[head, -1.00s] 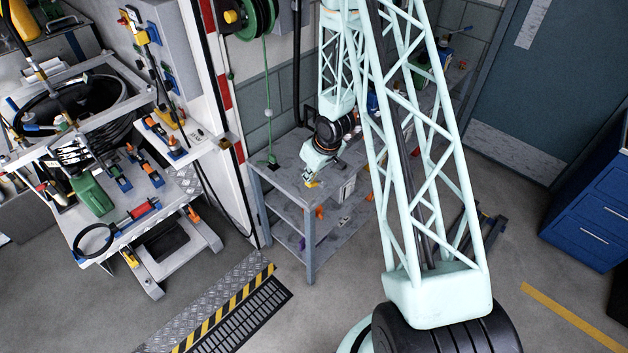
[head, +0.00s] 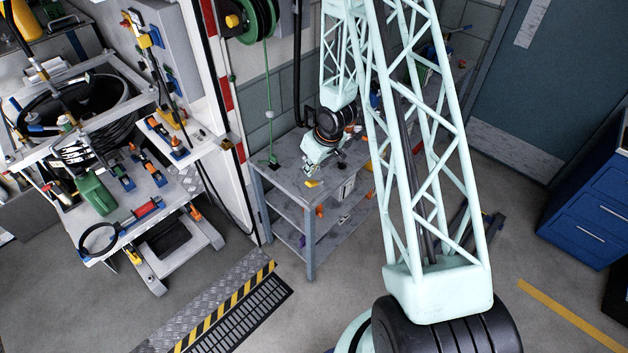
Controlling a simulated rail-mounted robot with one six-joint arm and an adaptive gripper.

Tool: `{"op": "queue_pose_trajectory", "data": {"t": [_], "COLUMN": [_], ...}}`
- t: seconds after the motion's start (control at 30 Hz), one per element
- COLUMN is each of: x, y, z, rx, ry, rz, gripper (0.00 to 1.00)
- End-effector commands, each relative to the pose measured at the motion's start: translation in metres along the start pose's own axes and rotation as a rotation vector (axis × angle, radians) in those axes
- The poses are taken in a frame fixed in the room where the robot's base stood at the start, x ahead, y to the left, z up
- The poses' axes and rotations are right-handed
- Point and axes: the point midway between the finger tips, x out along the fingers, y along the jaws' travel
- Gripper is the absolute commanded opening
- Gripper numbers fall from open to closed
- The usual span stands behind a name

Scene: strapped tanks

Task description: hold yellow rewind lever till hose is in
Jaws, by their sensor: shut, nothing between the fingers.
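The yellow rewind lever (head: 232,20) is a small yellow knob at the left side of the green hose reel (head: 258,16), high on the wall. The green hose (head: 267,95) hangs from the reel down to the grey bench, ending at a green piece (head: 272,160) on its top. My gripper (head: 312,170) is small and partly hidden by the wrist. It is shut and empty above the bench, to the right of the hose end and well below the lever. A small yellow item (head: 312,183) lies on the bench close below it.
The grey bench (head: 285,192) has lower shelves holding small items. A cart with clamps and a green can (head: 94,192) stands at left. A red-and-white post (head: 228,95) rises beside the reel. Blue drawers (head: 590,210) stand at right. The floor in front is mostly clear.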

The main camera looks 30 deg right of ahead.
Motion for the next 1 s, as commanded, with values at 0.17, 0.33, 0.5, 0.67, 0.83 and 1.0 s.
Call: {"op": "queue_pose_trajectory", "data": {"t": [0.17, 0.33, 0.5, 0.67, 0.83, 1.0], "x": [-0.010, -0.014, -0.014, -0.014, -0.014, -0.014], "y": [0.000, 0.000, 0.000, 0.000, 0.000, 0.000], "z": [-0.003, -0.003, -0.003, -0.003, -0.003, -0.004], "rx": [0.001, 0.001, 0.001, 0.001, 0.000, 0.000], "ry": [0.000, 0.000, 0.000, 0.000, 0.000, 0.000], "rz": [0.000, 0.000, 0.000, 0.000, 0.000, 0.000], "gripper": [0.00, 0.00, 0.00, 0.00, 0.00, 0.00]}}
